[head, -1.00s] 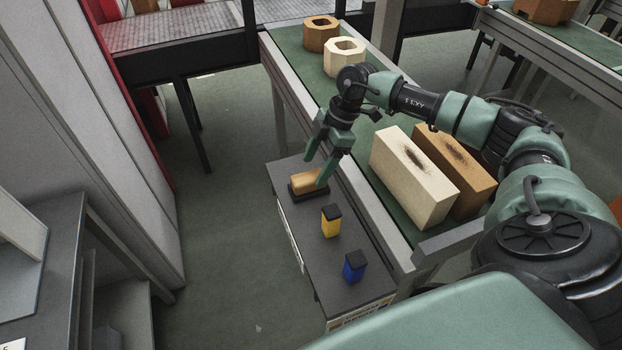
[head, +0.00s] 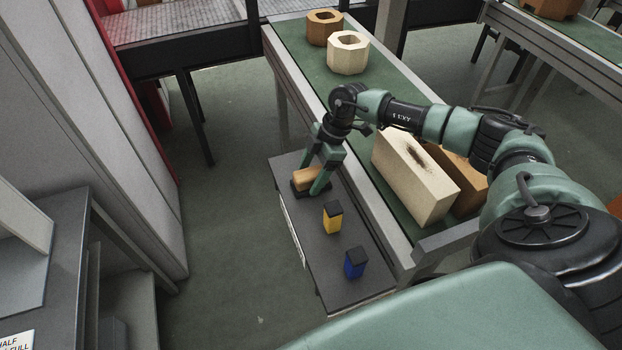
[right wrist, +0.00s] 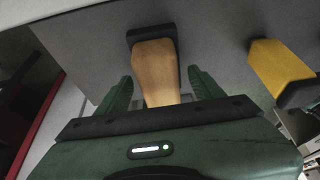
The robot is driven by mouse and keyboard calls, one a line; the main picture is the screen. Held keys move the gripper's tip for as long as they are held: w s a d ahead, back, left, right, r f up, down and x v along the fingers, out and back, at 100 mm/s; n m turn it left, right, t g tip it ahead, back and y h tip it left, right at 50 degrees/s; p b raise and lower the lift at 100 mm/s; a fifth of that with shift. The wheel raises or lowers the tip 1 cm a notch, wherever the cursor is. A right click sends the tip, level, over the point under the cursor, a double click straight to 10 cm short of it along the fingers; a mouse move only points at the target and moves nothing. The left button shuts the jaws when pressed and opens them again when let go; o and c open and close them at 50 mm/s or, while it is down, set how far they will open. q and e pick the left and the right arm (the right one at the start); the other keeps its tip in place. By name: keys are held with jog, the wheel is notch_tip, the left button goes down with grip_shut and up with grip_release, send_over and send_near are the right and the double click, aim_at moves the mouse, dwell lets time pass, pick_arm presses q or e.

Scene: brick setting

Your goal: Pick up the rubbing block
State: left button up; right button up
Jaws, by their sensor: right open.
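The rubbing block (head: 304,178) has a tan wooden top on a dark base and lies at the far end of the grey side shelf. In the right wrist view the rubbing block (right wrist: 156,72) lies between the two fingers, with its near part hidden by the gripper body. My right gripper (head: 311,176) is open, fingers pointing down around the block. In the right wrist view the open right gripper (right wrist: 160,88) shows a gap on both sides of the wood. My left gripper is not in view.
On the grey shelf (head: 335,290) stand a yellow block with a dark top (head: 332,217) and a blue one (head: 355,263). The green-topped conveyor table (head: 318,75) beside it carries large cream and brown bricks (head: 412,178) under my arm.

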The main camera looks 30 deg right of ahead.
aim_at(311, 172)
jog(key=shift+f, duration=0.1)
grip_shut()
dwell(0.3)
jog(key=shift+w+r+b, duration=0.1)
jog(key=shift+r+b, duration=0.2)
notch_tip(311, 172, up, 20)
jog(key=b, duration=0.2)
